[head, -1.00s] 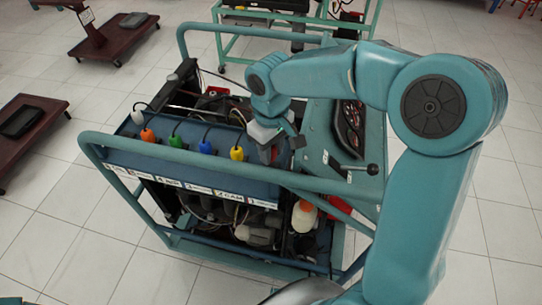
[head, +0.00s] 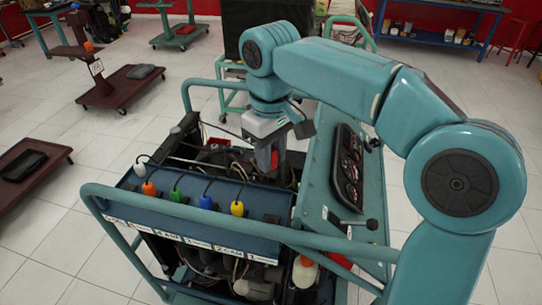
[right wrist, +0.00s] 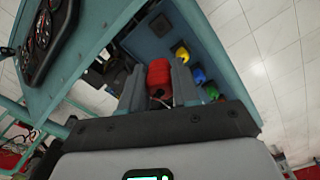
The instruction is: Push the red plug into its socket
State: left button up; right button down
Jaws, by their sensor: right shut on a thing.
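The red plug (right wrist: 158,76) sits between the two fingers of my right gripper (right wrist: 158,88) in the right wrist view. In the head view my right gripper (head: 268,152) points down above the engine trainer, behind the blue panel (head: 185,217), with a bit of the red plug (head: 274,160) showing. The plug is apart from the panel. White (head: 140,169), orange (head: 149,188), green (head: 177,195), blue (head: 206,202) and yellow (head: 237,208) plugs stand in a row on the panel. A small dark spot lies right of the yellow plug; I cannot tell whether it is the socket. My left gripper is out of view.
A teal tube rail (head: 160,206) runs in front of the panel. The gauge console (head: 345,190) with a black-knobbed lever stands to the right. Engine hoses and wires lie behind the panel. Maroon wheeled stands (head: 120,87) are at the left, with open tiled floor around.

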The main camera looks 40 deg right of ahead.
jog(key=shift+w+m, duration=0.3)
jog(key=shift+m, duration=0.4)
notch_tip(320, 180, down, 13)
jog(key=m+p, duration=0.3)
jog(key=m, duration=0.7)
jog(key=shift+s+m, duration=0.15)
jog(key=shift+m, duration=0.15)
jog(key=shift+a+f, duration=0.1)
jog(key=shift+f, duration=0.05)
jog(key=shift+f+b, duration=2.25)
jog(key=shift+f, duration=0.55)
